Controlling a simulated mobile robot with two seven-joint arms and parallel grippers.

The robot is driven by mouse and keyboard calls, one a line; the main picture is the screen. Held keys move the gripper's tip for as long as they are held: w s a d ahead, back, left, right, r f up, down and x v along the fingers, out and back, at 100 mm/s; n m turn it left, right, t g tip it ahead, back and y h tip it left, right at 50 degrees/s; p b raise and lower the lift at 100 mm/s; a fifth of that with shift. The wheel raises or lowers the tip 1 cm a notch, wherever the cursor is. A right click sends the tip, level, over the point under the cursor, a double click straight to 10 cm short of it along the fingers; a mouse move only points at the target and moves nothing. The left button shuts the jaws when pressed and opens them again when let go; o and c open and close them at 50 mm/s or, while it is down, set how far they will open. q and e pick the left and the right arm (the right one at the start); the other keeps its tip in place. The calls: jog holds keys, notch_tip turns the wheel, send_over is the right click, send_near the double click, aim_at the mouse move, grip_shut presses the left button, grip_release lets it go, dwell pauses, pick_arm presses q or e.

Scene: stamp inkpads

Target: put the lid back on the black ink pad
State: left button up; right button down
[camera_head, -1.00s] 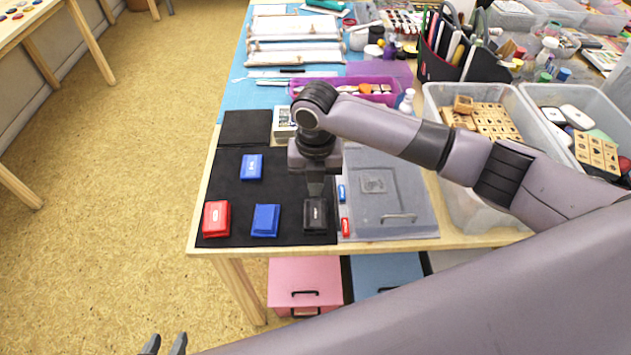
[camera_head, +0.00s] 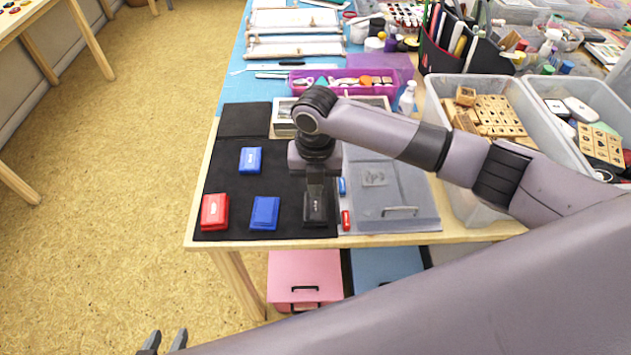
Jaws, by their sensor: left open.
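The black ink pad (camera_head: 316,217) lies at the front right of the black mat (camera_head: 222,180), with a small pale mark on its upper face. My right gripper (camera_head: 315,192) points straight down over it, fingers at its top, hiding its rear part. I cannot tell whether the fingers are closed on it, or whether its lid is a separate piece here. My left gripper (camera_head: 162,341) is open and empty at the bottom edge, off the table over the floor.
A red ink pad (camera_head: 214,211), a blue one (camera_head: 251,160) and a plain blue block (camera_head: 265,213) lie on the mat. A grey case (camera_head: 400,190) lies to the right. A purple tray (camera_head: 298,82) and clear bins (camera_head: 465,205) stand behind and right.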

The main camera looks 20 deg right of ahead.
aim_at(315, 202)
jog(key=shift+f+b, duration=0.75)
jog(key=shift+f, duration=0.75)
jog(key=shift+r, duration=0.15)
jog(key=shift+r+p, duration=1.35)
jog(key=shift+p, duration=0.1)
jog(key=shift+r, duration=0.9)
notch_tip(315, 202, up, 2)
jog(key=shift+r, duration=0.25)
